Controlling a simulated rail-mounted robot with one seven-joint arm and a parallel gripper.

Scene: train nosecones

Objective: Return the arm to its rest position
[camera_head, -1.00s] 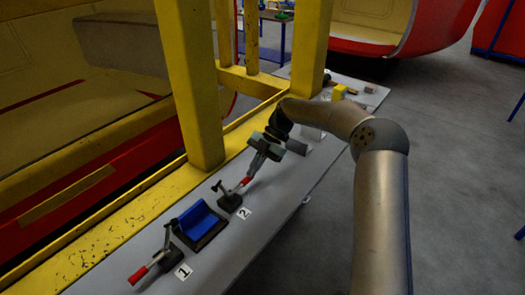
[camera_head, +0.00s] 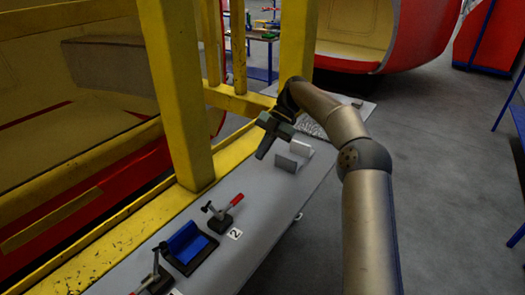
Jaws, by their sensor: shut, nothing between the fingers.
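My gripper (camera_head: 262,154) hangs above the far part of the long grey bench (camera_head: 262,205), pointing down and a little to the left. Its fingers are together with nothing between them. It is apart from the red-handled clamp marked 2 (camera_head: 222,218), which stands on the bench nearer the camera. My arm rises from the bottom right and bends over to the gripper. The clamp's red handle points up and to the right.
A blue cradle block (camera_head: 188,245) sits beside the clamp, with another clamp (camera_head: 155,280) partly cut off at the bottom. Light grey upright plates (camera_head: 293,158) stand right of my gripper. A yellow post (camera_head: 178,95) rises at the bench's left. Open floor (camera_head: 440,150) lies right.

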